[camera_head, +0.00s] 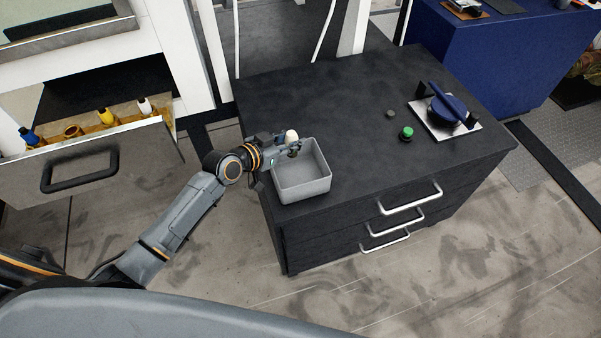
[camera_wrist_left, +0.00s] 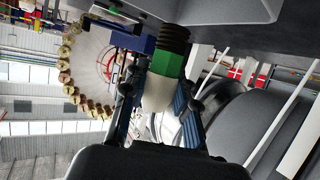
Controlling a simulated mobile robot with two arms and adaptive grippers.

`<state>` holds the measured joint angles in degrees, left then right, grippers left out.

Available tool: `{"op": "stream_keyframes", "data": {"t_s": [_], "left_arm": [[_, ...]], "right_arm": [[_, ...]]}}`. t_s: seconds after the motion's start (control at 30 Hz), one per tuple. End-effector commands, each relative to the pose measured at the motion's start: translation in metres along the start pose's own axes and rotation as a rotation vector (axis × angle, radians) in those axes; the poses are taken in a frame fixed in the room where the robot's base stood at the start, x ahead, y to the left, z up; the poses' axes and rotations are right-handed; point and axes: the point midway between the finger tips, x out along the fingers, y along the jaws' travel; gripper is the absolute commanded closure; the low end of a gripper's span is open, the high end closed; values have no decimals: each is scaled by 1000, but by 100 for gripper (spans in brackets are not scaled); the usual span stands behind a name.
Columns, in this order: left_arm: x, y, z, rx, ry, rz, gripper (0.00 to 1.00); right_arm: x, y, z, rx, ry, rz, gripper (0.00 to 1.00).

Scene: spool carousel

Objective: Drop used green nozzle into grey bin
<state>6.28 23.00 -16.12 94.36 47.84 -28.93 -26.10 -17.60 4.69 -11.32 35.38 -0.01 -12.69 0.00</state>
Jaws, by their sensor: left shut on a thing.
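The green nozzle (camera_wrist_left: 168,63) has a green hex collar, a dark threaded end and a pale rounded tip. In the left wrist view it sits between the fingers of my left gripper (camera_wrist_left: 156,92), which is shut on it. In the head view its pale tip (camera_head: 291,135) shows above my left gripper (camera_head: 294,147); its green part is hard to make out there. The grey bin (camera_head: 304,189) is an open square box at the cabinet's front left corner. My left gripper is over the bin's back left part. My right gripper is not in view.
The dark cabinet top (camera_head: 330,100) is mostly clear. A green-topped piece (camera_head: 406,133), a small dark disc (camera_head: 390,114) and a blue device on a plate (camera_head: 445,108) stand to the right. An open drawer (camera_head: 100,165) at left holds several coloured pieces.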

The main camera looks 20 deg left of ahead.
Motion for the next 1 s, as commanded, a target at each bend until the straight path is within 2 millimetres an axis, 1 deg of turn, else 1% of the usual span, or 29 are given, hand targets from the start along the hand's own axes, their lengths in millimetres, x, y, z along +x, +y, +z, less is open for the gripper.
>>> {"op": "stream_keyframes", "data": {"t_s": [0.03,0.4,0.53,0.77,0.8,0.87,0.9,0.93,1.0], "left_arm": [[3,1,7,-2,0,0,100],[19,0,46,-1,0,-1,100],[21,1,51,-2,1,-1,100],[20,1,50,-2,0,0,100],[20,1,50,-1,0,0,68],[20,1,50,-1,0,0,56],[20,1,50,-1,0,0,48],[20,1,50,-1,0,0,46],[20,1,50,-1,0,0,46]], "right_arm": [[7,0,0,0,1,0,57],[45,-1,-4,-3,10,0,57],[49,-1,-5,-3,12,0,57],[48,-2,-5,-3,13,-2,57],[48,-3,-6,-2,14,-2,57],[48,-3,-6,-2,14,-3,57],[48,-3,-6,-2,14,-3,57],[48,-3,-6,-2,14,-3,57],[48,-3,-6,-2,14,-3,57]]}}
